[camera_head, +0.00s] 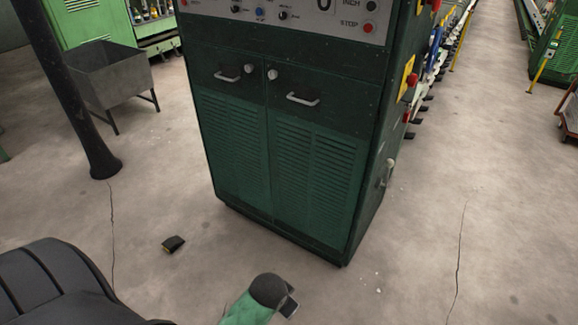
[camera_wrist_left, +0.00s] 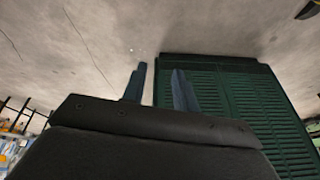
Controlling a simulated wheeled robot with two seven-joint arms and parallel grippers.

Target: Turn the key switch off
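A dark green control cabinet (camera_head: 280,130) stands in the middle of the head view. Its light panel (camera_head: 325,17) is cut off by the top edge. The panel shows a blue knob (camera_head: 260,13), small dark knobs (camera_head: 283,15) and a red STOP button (camera_head: 368,27). I cannot tell which of these, if any, is the key switch. In the left wrist view my left gripper (camera_wrist_left: 158,84) has its two fingers apart with nothing between them. The cabinet (camera_wrist_left: 245,100) appears upside down behind it, apart from the fingers. My right gripper is not identifiable.
A small dark object (camera_head: 173,243) lies on the floor before the cabinet. A black post (camera_head: 70,90) and a grey bin (camera_head: 112,72) stand at left. Green machines line the back. The floor to the right of the cabinet is mostly clear.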

